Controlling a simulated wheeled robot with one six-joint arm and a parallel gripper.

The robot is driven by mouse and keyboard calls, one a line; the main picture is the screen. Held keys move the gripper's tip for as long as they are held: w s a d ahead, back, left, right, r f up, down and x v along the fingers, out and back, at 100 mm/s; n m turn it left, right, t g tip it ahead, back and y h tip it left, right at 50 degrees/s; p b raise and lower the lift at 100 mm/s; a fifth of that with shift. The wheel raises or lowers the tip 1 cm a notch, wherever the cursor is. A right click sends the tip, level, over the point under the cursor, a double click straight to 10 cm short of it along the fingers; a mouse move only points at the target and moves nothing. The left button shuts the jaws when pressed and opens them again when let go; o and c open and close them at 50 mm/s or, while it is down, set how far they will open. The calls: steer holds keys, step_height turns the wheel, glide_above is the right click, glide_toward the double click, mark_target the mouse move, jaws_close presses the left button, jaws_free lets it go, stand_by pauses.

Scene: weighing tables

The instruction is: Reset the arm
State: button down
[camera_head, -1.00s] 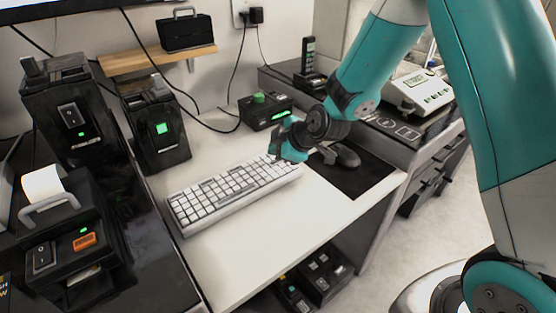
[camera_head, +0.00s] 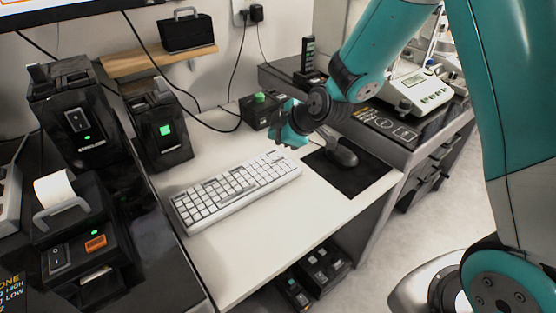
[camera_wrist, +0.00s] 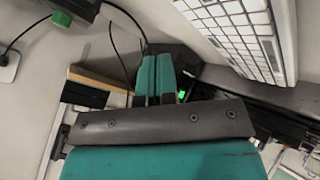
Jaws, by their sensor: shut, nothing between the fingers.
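My teal arm reaches in from the right in the head view. My gripper (camera_head: 281,141) is above the white desk, just past the upper right end of the keyboard, and holds nothing. In the wrist view my gripper (camera_wrist: 157,62) shows its two teal fingers closed side by side. The white keyboard (camera_head: 236,188) lies on the desk below and left of the gripper; part of it also shows at the top right of the wrist view (camera_wrist: 240,35).
A black mouse (camera_head: 342,152) lies on a dark mat (camera_head: 350,180) right of the gripper. A black box with a green button (camera_head: 260,108) stands behind it. A scale (camera_head: 418,92) is on the right counter. Black devices (camera_head: 160,130) stand at left. The white desk front (camera_head: 235,258) is clear.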

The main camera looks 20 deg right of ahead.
steer(key=s+a+r+m+g+y+p, duration=0.1)
steer(key=s+a+r+m+g+p, duration=0.15)
steer(key=s+r, duration=0.5)
steer(key=s+a+r+m+g+p, duration=0.1)
steer(key=s+a+r+p, duration=0.25)
steer(key=s+r, duration=0.4)
steer(key=s+d+r+m+g+p, duration=0.1)
steer(key=s+r+m+g+p, duration=0.1)
steer(key=s+r, duration=0.3)
steer(key=s+d+r+m+g+h+p, duration=0.1)
steer(key=s+r, duration=0.4)
steer(key=s, duration=0.5)
steer(key=shift+s+m+g+p, duration=0.25)
steer(key=shift+m+g+p, duration=0.5)
steer(key=shift+p, duration=0.2)
steer(key=shift+a, duration=0.1)
